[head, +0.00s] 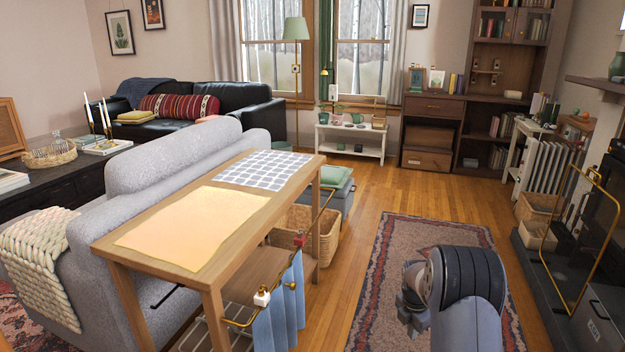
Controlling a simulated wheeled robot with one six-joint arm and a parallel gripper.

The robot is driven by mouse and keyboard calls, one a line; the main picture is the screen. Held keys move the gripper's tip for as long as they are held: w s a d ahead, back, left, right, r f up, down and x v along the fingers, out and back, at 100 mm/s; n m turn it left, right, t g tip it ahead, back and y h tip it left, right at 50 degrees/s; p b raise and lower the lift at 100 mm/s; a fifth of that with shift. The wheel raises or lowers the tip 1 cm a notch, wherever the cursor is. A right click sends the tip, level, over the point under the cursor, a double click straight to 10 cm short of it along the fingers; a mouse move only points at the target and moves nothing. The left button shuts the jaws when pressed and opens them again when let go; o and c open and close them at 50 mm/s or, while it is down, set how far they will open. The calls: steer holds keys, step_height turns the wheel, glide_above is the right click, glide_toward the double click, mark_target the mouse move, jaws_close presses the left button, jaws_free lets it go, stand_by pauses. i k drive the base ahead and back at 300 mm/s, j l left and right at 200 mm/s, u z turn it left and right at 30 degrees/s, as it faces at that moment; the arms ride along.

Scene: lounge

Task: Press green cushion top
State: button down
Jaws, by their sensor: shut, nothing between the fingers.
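A green cushion top (335,174) lies on a grey-blue box seat (334,195) in the middle of the head view, just beyond the wooden console table. The table's far corner stands close in front of it. My gripper (404,302) shows only in part at the lower right, above the patterned rug, mostly hidden behind my own arm. It is shut and empty, well apart from the cushion, nearer to me and to its right.
The wooden console table (228,228) with yellow and checked cloths stands at left, with a brass rail and blue towel (279,312) on its near side. Wicker baskets (293,232) sit under it. The rug (392,232) and wooden floor right of the box seat are clear.

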mark_target(331, 174)
steer(key=i+l+z, duration=0.2)
steer(key=i, duration=0.3)
steer(key=i+l+z, duration=0.2)
steer(key=i, duration=0.35)
steer(key=i+l+z, duration=0.2)
steer(key=i, duration=0.35)
steer(key=i+u, duration=0.1)
steer(key=i, duration=1.55)
steer(key=i+u, duration=0.35)
steer(key=i+l+u, duration=0.15)
steer(key=i+u, duration=0.15)
steer(key=i, duration=0.25)
steer(key=i+l+u, duration=0.35)
steer(key=i+j+u, duration=0.1)
steer(key=i+u, duration=0.15)
steer(key=u, duration=0.15)
steer(key=i+u, duration=0.55)
steer(key=u, duration=0.2)
